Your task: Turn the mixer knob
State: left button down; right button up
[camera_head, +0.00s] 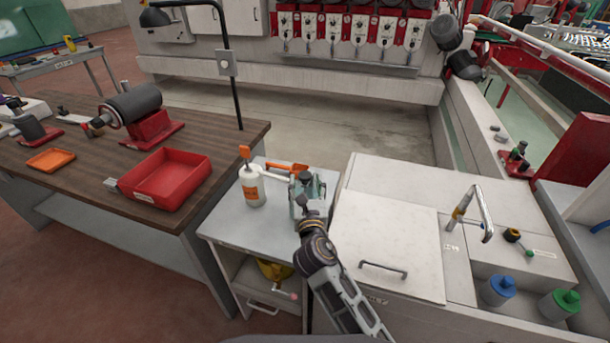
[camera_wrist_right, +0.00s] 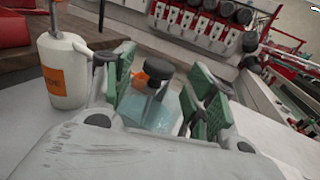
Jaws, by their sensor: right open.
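A small black knob with a yellow-brown part (camera_head: 512,235) sits on the white counter right of the curved metal tap (camera_head: 470,212); it looks like the mixer knob, though I cannot read its label. My right gripper (camera_head: 306,190) is well left of it, above the small grey cart. Its green-padded fingers are apart, and they also show in the right wrist view (camera_wrist_right: 168,95). A dark round-topped piece on a thin stem (camera_wrist_right: 160,72) and a pale blue clear item (camera_wrist_right: 160,108) show between the fingers; I cannot tell whether they touch. My left gripper is not in view.
A white bottle with an orange label (camera_head: 252,187) stands on the cart (camera_head: 225,228), close left of my right gripper. A white lid with a handle (camera_head: 385,240) lies between gripper and tap. Blue-capped (camera_head: 498,290) and green-capped (camera_head: 560,303) containers stand front right.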

aim_at(306, 179)
jog(key=w, duration=0.3)
jog(key=shift+a, duration=0.1)
jog(key=shift+w, duration=0.35)
jog(key=shift+w+a, duration=0.1)
jog(key=shift+w, duration=0.5)
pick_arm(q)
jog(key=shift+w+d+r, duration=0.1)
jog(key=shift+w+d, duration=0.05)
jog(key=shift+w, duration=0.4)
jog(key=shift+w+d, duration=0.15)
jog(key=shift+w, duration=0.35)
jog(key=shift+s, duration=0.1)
pick_arm(e)
jog(key=c, duration=1)
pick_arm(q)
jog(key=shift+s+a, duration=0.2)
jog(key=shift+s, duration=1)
